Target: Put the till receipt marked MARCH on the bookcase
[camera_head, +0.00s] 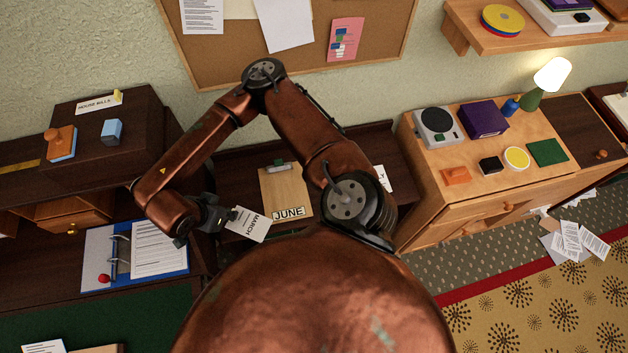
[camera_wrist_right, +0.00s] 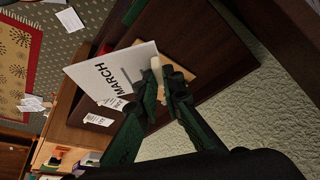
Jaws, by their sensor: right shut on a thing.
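The white till receipt marked MARCH (camera_head: 252,226) is held by one edge in my right gripper (camera_head: 216,216), clear of my arm, above a dark wooden surface. In the right wrist view the receipt (camera_wrist_right: 108,75) sticks out from between the closed fingertips (camera_wrist_right: 165,84), its lettering readable. A clipboard (camera_head: 279,188) with a JUNE label (camera_head: 289,212) lies just right of the receipt in the head view. My left gripper is not in view. I cannot tell for sure which piece of furniture is the bookcase.
A blue binder (camera_head: 158,249) lies left of the gripper. A dark cabinet (camera_head: 85,135) carries a HOUSE BILLS label (camera_head: 99,103). A light wooden cabinet (camera_head: 440,205) holding a record player (camera_head: 438,126) stands right. A wall shelf (camera_head: 487,38) is above it. Papers (camera_head: 572,240) lie on the floor.

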